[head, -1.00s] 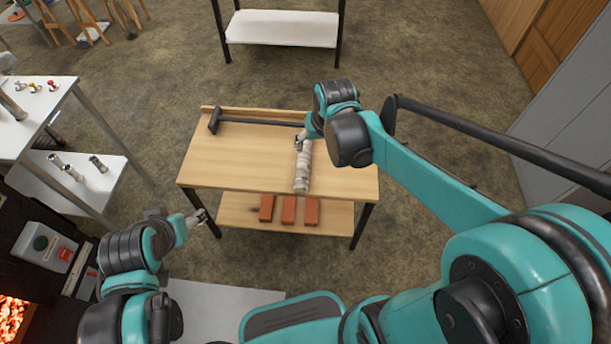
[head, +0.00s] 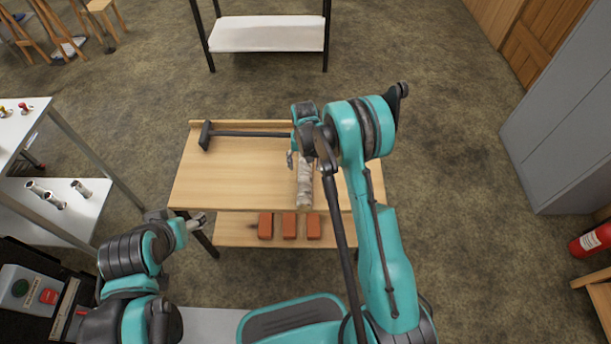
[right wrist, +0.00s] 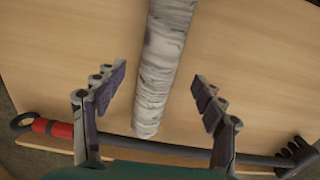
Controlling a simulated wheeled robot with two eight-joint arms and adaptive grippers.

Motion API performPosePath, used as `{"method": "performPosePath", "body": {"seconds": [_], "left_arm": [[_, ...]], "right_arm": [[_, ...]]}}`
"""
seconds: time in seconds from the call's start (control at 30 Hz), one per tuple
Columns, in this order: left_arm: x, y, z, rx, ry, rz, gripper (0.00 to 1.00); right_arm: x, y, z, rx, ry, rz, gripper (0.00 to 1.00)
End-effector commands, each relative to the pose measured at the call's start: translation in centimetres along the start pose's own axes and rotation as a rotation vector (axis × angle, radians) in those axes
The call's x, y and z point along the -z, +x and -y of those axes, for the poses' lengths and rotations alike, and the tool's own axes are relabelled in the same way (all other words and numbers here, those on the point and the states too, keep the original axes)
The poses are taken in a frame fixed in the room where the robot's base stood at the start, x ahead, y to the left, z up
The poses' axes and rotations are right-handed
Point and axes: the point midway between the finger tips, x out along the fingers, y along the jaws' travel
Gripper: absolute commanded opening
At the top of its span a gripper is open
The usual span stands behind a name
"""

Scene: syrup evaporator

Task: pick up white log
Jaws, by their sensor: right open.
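The white log (head: 304,188), pale and bark-covered, lies on the wooden table top (head: 235,172), its near end towards the table's front edge. My right gripper (head: 295,158) is over its far end, partly hidden by my arm. In the right wrist view the white log (right wrist: 163,60) runs down between the spread fingers of the open right gripper (right wrist: 157,92), with a gap on each side. I cannot tell how high the fingers are above the table. My left gripper (head: 197,221) is off the table's front left corner, too small to read.
A long dark tool (head: 250,134) lies along the table's back edge; its red handle (right wrist: 52,127) shows in the right wrist view. Several red bricks (head: 289,226) are on the lower shelf. A metal rack (head: 65,205) stands left. The table's left part is clear.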

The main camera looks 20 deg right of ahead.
Motion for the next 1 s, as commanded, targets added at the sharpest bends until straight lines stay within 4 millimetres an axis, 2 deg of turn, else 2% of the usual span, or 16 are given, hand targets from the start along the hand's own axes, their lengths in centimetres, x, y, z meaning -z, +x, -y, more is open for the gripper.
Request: {"method": "performPosePath", "body": {"seconds": [0.33, 0.57, 0.6, 0.83, 0.87, 1.0], "left_arm": [[-1.6, 2.3, 0.0, 0.0, 0.0, 0.0, 0.65], [-1.6, 2.2, 0.0, 0.0, 0.0, 0.0, 0.65], [-1.6, 2.2, 0.0, 0.0, 0.0, 0.0, 0.65], [-1.6, 2.2, 0.0, 0.0, 0.0, 0.0, 0.65], [-1.6, 2.2, 0.0, 0.0, 0.0, 0.0, 0.65], [-1.6, 2.2, 0.0, 0.0, 0.0, 0.0, 0.65]], "right_arm": [[-0.1, 4.8, -0.2, 0.0, 0.0, -0.001, 0.7], [-0.1, 5.0, -0.2, 0.0, 0.0, -0.001, 0.7], [-0.1, 5.0, -0.2, 0.0, -0.001, -0.001, 0.68], [-0.1, 5.0, -0.2, 0.0, -0.001, -0.001, 0.07], [-0.1, 5.0, -0.2, 0.0, -0.001, -0.001, 0.03], [-0.1, 5.0, -0.2, 0.0, -0.001, -0.001, 0.03]]}}
